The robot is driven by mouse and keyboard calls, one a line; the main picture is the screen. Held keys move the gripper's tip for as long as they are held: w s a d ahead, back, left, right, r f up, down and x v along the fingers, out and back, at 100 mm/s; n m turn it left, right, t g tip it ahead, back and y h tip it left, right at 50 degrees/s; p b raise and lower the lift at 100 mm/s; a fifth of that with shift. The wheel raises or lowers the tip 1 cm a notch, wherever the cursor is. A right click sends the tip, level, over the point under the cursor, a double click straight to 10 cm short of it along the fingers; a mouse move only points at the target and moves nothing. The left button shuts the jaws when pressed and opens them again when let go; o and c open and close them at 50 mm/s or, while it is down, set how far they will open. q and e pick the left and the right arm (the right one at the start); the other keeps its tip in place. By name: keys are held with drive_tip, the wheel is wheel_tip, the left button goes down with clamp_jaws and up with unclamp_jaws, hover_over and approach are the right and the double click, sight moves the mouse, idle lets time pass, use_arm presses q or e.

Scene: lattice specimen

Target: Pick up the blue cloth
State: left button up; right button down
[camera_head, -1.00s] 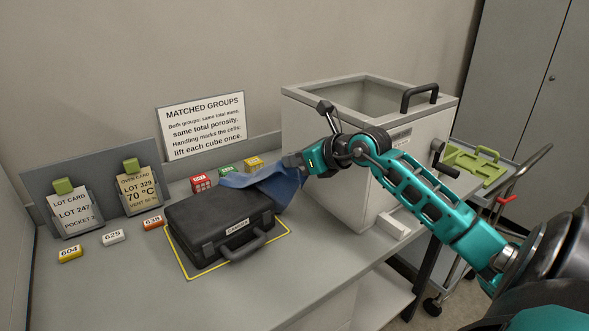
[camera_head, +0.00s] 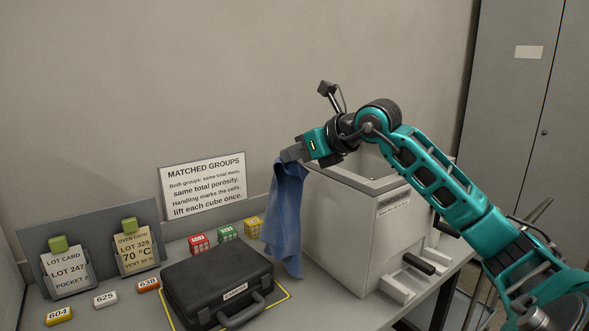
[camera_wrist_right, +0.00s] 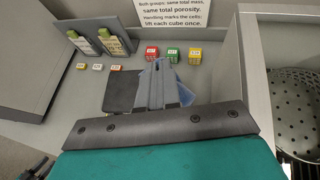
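The blue cloth (camera_head: 287,215) hangs down in folds from my right gripper (camera_head: 289,154), which is shut on its upper end. The cloth is in the air between the black case and the white box, and its lower end hangs near the counter. In the right wrist view, the gripper fingers (camera_wrist_right: 158,75) are together, with part of the blue cloth (camera_wrist_right: 184,93) showing beside and below them. My left gripper is not in view.
A black case (camera_head: 215,282) lies inside a yellow outline on the counter. Red (camera_head: 199,244), green (camera_head: 229,233) and yellow (camera_head: 253,227) cubes stand behind it. The white box (camera_head: 350,225) stands close on the right. A sign (camera_head: 203,188) and card holders line the back.

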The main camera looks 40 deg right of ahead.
wheel_tip(320, 180, up, 8)
drive_tip(key=shift+f, duration=0.2)
idle(0.9)
drive_tip(key=w+a+r, duration=0.2)
drive_tip(key=w+a, duration=0.2)
drive_tip(key=a, duration=0.3)
drive_tip(key=w+a+r, duration=0.1)
drive_tip(key=w+a, duration=0.3)
drive_tip(key=a, duration=0.3)
drive_tip(key=shift+r, duration=0.4)
drive_tip(key=shift+w+d, duration=0.1)
